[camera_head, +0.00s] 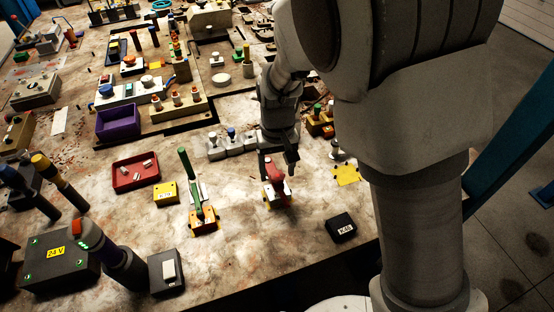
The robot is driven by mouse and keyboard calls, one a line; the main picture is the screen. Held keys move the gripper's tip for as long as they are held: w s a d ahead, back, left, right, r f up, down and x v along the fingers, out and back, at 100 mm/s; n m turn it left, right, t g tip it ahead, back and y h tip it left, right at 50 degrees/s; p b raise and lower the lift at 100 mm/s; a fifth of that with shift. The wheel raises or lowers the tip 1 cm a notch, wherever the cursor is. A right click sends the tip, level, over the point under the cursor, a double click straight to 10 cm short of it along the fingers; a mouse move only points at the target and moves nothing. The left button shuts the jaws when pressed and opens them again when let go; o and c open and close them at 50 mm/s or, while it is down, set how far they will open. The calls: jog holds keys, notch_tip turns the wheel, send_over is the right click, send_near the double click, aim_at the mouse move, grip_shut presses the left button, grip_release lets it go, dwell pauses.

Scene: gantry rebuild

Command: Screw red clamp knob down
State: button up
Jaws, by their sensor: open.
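The red clamp knob (274,170) shows as a red shape on a small yellow-orange base (272,203) near the front middle of the table. My gripper (278,167) points down over it, with its dark fingers apart. One finger is at the left of the red part and the other at its right. I cannot tell whether the fingers touch it. The gripper and its shadow hide some of the knob's top.
A clamp with a green upright handle (187,166) stands to the left. A yellow block (166,193), a red tray (128,183) and a black labelled block (341,227) are nearby. Grey blocks with knobs (231,146) stand behind. Bare table lies in front.

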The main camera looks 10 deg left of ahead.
aim_at(278, 175)
notch_tip(278, 175, up, 17)
jog(key=p, duration=0.1)
jog(key=shift+r, duration=0.2)
dwell(0.3)
jog(key=s+d+r+m+t, duration=0.2)
jog(key=s+d, duration=0.5)
jog(key=d, duration=0.4)
jog(key=s+d+r+m+t, duration=0.2)
jog(key=s+d, duration=0.5)
jog(key=d, duration=0.5)
jog(key=shift+r+m+t, duration=0.4)
jog(key=shift+r+t, duration=0.1)
jog(key=shift+t, duration=0.3)
jog(key=shift+d, duration=0.1)
